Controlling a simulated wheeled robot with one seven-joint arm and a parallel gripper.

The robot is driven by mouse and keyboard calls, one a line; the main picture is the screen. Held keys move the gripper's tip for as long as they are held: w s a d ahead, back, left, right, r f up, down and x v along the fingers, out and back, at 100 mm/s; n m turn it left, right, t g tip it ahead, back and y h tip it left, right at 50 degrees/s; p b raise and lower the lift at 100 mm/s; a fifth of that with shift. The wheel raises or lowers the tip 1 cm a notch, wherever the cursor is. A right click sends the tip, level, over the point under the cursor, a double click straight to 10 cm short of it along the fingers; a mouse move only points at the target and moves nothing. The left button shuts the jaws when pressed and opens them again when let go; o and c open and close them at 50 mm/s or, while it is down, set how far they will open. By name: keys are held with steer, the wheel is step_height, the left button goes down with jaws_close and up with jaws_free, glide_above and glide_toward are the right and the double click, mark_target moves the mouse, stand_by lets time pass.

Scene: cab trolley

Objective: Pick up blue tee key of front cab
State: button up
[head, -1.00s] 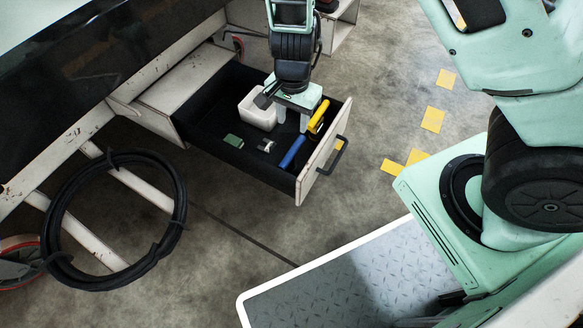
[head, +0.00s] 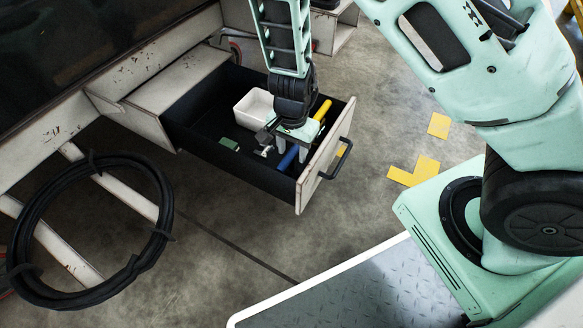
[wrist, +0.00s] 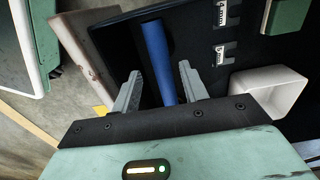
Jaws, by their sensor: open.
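The blue tee key (head: 287,157) lies in the open drawer (head: 230,171), near its front panel. In the head view my gripper partly covers it. In the wrist view the blue key (wrist: 157,55) shows as a long blue bar running between my two fingers. My gripper (head: 292,152) is in the drawer, pointing down over the key. In the wrist view my gripper (wrist: 160,80) is open, with one finger on each side of the bar and a gap visible on both sides. I cannot tell how far the fingertips are above the key.
A yellow-handled thing (head: 322,110) lies close to my gripper by the front panel. A white open box (head: 243,112), a green block (head: 229,144) and a small white piece (head: 264,152) are also in the drawer. The drawer handle (head: 337,161) sticks out in front.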

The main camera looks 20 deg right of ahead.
steer(key=b, duration=0.4)
glide_above(292, 174)
steer(key=f, duration=0.5)
steer(key=shift+w+d+f, duration=0.1)
steer(key=shift+w, duration=0.25)
jaws_close()
